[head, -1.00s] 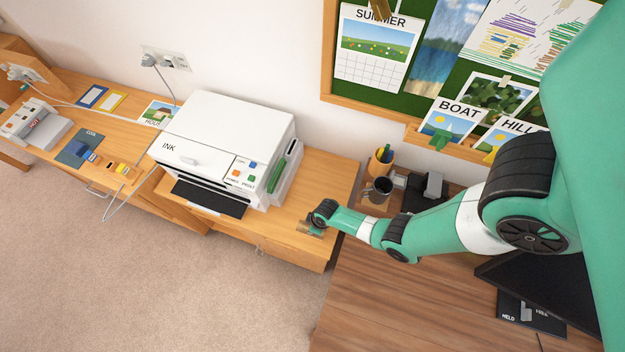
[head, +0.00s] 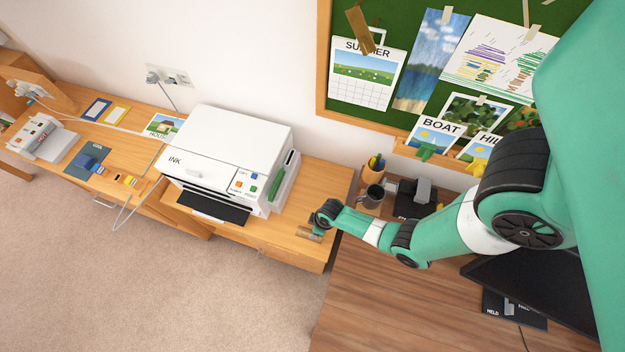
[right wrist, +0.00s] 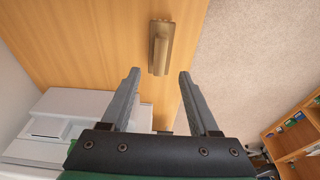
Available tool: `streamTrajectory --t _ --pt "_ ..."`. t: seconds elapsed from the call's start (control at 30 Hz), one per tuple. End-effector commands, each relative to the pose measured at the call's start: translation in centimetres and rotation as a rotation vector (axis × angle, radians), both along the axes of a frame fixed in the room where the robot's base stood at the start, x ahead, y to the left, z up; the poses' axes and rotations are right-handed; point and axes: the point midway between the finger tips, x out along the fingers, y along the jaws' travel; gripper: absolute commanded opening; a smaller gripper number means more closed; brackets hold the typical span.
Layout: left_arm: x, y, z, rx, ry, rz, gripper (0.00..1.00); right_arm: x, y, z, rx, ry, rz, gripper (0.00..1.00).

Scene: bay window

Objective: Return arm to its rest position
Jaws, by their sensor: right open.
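My right arm (head: 372,233) comes in from the right in the head view and reaches over the right end of the pale wooden cabinet. Its wrist hides most of the gripper there. In the right wrist view my right gripper (right wrist: 160,73) is open, with nothing between its two grey fingers. A small tan block-like piece (right wrist: 161,45) lies on the wooden surface just beyond the fingertips, apart from both. My left arm and gripper are not in view.
A white printer (head: 225,155) stands left of my gripper. A pen cup (head: 374,170), a dark mug (head: 371,197) and a black device (head: 415,200) sit behind my forearm. A dark monitor (head: 540,285) is under my upper arm. The brown desktop (head: 390,310) in front is clear.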

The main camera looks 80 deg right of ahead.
Motion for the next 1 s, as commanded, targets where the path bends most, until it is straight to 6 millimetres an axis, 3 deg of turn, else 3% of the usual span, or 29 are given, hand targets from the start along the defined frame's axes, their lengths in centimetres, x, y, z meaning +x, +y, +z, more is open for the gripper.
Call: streamTrajectory --t 0.03,0.13,0.7,0.77,0.87,1.0 --pt "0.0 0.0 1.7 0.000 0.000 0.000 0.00 -0.2 0.0 1.7 0.000 0.000 -0.001 0.61" --pt "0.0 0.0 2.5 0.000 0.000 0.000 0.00 -0.4 0.1 2.5 0.000 0.000 -0.001 0.61" --pt "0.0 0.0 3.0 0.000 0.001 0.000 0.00 -0.2 0.3 3.1 -0.001 -0.003 0.014 0.61" --pt "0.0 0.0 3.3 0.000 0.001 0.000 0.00 1.2 0.3 4.0 -0.009 -0.022 0.033 0.61" --pt "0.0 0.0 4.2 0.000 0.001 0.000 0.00 5.6 -0.1 6.9 -0.037 -0.089 0.077 0.61" --pt "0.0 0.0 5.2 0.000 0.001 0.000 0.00 14.7 -0.6 14.3 -0.100 -0.267 0.142 0.61"
